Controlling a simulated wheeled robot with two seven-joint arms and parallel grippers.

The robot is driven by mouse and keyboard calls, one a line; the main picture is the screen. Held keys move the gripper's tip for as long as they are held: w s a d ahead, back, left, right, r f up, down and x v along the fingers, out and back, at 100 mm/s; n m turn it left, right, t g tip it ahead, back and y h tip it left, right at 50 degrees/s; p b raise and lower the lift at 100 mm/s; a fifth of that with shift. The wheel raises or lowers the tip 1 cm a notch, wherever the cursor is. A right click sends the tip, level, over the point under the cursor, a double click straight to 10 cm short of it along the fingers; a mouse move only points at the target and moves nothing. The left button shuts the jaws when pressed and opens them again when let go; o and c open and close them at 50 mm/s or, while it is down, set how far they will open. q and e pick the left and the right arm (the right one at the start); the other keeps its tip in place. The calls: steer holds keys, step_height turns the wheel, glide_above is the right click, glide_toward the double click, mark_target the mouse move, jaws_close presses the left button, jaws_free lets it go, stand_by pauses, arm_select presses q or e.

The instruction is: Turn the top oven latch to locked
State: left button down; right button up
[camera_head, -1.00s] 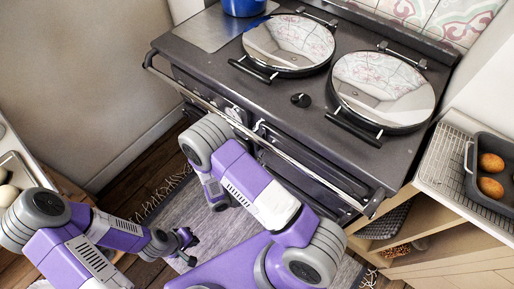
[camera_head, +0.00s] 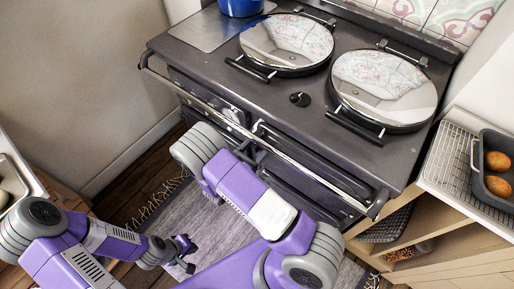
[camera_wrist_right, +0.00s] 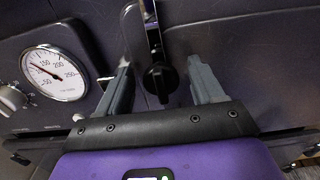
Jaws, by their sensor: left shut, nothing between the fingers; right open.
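The oven latch (camera_wrist_right: 160,78) is a dark knob with a narrow upright bar on the dark oven front in the right wrist view. My right gripper (camera_wrist_right: 159,64) is open, with one grey finger on each side of the latch and a gap on both sides. Nothing is gripped. In the head view my right arm reaches to the front of the range cooker (camera_head: 290,105), and its own links mostly hide the gripper and latch. My left gripper (camera_head: 185,254) is shut and empty, low over the rug, away from the oven.
A round temperature gauge (camera_wrist_right: 54,73) and a small knob (camera_wrist_right: 12,98) sit left of the latch. A long metal rail (camera_head: 300,162) runs along the cooker's front edge. A baking tray (camera_head: 482,185) with brown items stands at right. A grey rug (camera_head: 215,235) covers the floor.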

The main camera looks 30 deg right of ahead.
steer(key=shift+d, duration=0.1)
jaws_close()
stand_by(0.4)
steer(key=shift+d, duration=0.1)
